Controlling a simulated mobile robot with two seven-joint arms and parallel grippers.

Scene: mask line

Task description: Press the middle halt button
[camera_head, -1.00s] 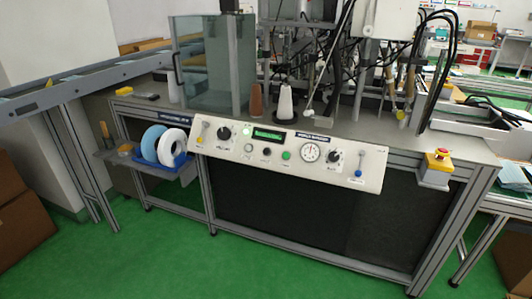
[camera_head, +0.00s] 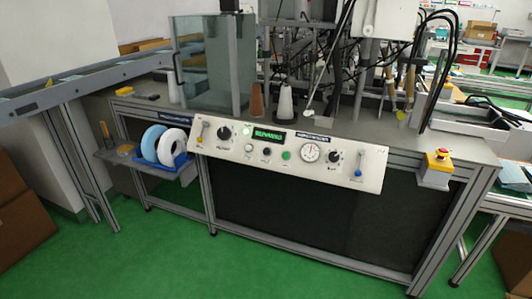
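A white control panel (camera_head: 340,178) slopes along the front edge of the machine table. Below its green display (camera_head: 268,137) is a row of small round buttons. The middle button (camera_head: 266,151) is dark and small; its label is too small to read. A greyish button (camera_head: 249,147) is to its left and a green button (camera_head: 287,155) to its right. The display shows bright green lettering, and a green lamp (camera_head: 247,131) is lit beside it. Neither of my grippers is in view, and nothing covers the panel.
A red mushroom button on a yellow box (camera_head: 436,169) is at the table's right corner. Black knobs (camera_head: 224,132) and a round gauge (camera_head: 310,152) share the panel. A shelf with blue and white rolls (camera_head: 173,147) juts out at left. The green floor (camera_head: 250,265) in front is clear.

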